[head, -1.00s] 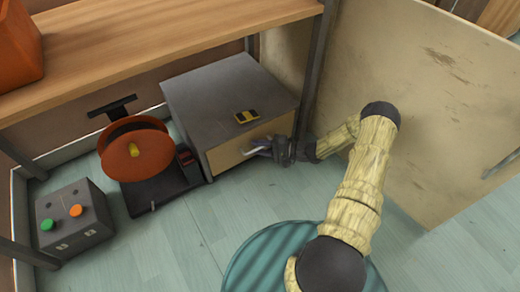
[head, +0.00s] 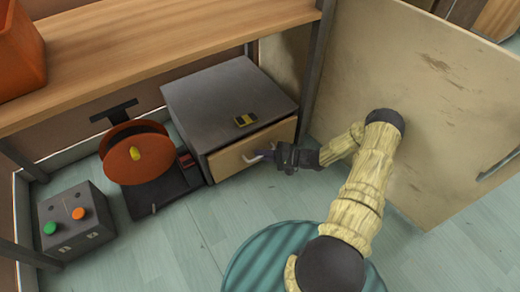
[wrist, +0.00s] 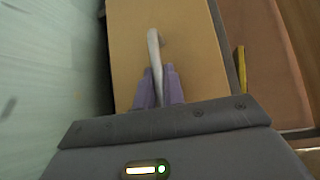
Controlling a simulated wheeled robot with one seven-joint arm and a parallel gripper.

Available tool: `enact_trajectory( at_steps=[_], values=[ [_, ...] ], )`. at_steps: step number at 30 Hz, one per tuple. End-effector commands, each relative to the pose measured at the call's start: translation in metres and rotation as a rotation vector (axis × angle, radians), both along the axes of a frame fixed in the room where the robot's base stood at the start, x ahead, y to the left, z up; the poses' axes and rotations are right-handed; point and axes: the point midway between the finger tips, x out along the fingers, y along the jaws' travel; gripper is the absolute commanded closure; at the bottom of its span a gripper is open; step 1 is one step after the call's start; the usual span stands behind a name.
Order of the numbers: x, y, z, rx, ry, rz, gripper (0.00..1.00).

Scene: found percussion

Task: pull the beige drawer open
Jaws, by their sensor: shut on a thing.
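The beige drawer (head: 238,156) is the front of a grey cabinet (head: 225,95) on the floor below the shelf. Its front stands out a little from the cabinet body. A pale curved handle (head: 253,159) is on the drawer front. My gripper (head: 268,155) is at the right part of the handle. In the wrist view the handle (wrist: 154,45) runs down between the purple fingers of my gripper (wrist: 158,88), which are shut on it. The lower part of the handle is hidden by the fingers. The drawer front (wrist: 195,55) fills the middle of that view.
A yellow and black block (head: 245,120) lies on the cabinet top. An orange reel (head: 137,158) stands left of the cabinet, and a grey button box (head: 75,220) farther left. A beige panel (head: 440,90) stands right of my arm. The floor (head: 225,235) in front is clear.

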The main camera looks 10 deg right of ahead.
Motion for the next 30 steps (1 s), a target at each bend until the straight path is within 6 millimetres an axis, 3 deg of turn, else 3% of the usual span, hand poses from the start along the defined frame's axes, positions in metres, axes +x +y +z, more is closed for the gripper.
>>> enact_trajectory(
  at_steps=[30],
  values=[
    [-0.176,-0.058,0.003,-0.002,0.004,-0.005,1.0]
  ],
)
